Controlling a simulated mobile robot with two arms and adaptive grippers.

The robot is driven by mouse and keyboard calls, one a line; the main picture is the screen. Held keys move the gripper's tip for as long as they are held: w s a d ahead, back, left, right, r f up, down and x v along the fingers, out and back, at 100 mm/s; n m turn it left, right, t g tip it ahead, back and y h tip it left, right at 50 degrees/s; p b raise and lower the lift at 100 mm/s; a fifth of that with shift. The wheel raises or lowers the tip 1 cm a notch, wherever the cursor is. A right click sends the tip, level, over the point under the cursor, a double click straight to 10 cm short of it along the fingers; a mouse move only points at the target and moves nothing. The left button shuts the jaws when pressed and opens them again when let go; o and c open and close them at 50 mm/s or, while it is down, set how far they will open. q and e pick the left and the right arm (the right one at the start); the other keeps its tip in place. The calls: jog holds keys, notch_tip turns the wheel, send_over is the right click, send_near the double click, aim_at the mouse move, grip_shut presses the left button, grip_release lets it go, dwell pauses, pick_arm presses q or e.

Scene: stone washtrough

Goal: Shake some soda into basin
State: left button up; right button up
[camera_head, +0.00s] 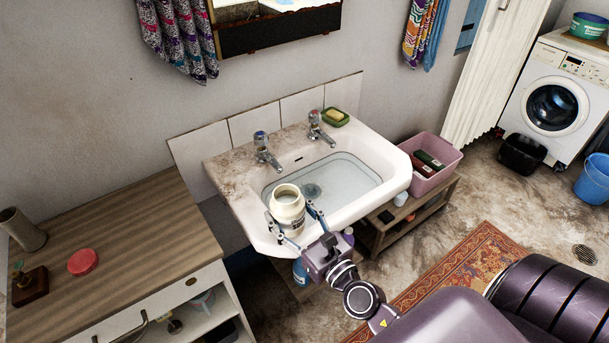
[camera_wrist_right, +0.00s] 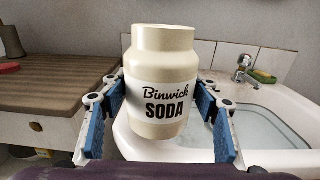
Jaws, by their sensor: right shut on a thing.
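A cream soda jar (camera_head: 288,207) with a white "Binwick SODA" label is upright in my right gripper (camera_head: 294,224). In the right wrist view the jar (camera_wrist_right: 163,85) sits between the two blue finger pads of the gripper (camera_wrist_right: 168,115). In the head view it appears over the front left part of the white basin (camera_head: 388,190). Its height above the rim is hard to tell. The top seems open in the head view, but its contents do not show clearly. The basin holds clear water (camera_head: 335,178). My left gripper is not in view.
Two taps (camera_head: 266,148) and a green soap dish (camera_head: 335,117) are at the basin's back. A pink crate (camera_head: 432,180) stands right.

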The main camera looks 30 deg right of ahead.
pick_arm(q)
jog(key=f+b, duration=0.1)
jog(key=b, duration=0.1)
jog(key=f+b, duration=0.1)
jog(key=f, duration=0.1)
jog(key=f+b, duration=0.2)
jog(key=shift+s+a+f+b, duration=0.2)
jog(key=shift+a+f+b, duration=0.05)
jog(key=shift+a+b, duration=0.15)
pick_arm(e)
jog(key=w+d+f+m+h, duration=0.1)
jog(key=w+d+f, duration=0.4)
jog(key=w+d, duration=0.5)
jog(key=shift+w, duration=0.85)
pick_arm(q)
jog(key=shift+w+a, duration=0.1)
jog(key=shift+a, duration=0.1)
pick_arm(e)
jog(key=shift+h, duration=0.3)
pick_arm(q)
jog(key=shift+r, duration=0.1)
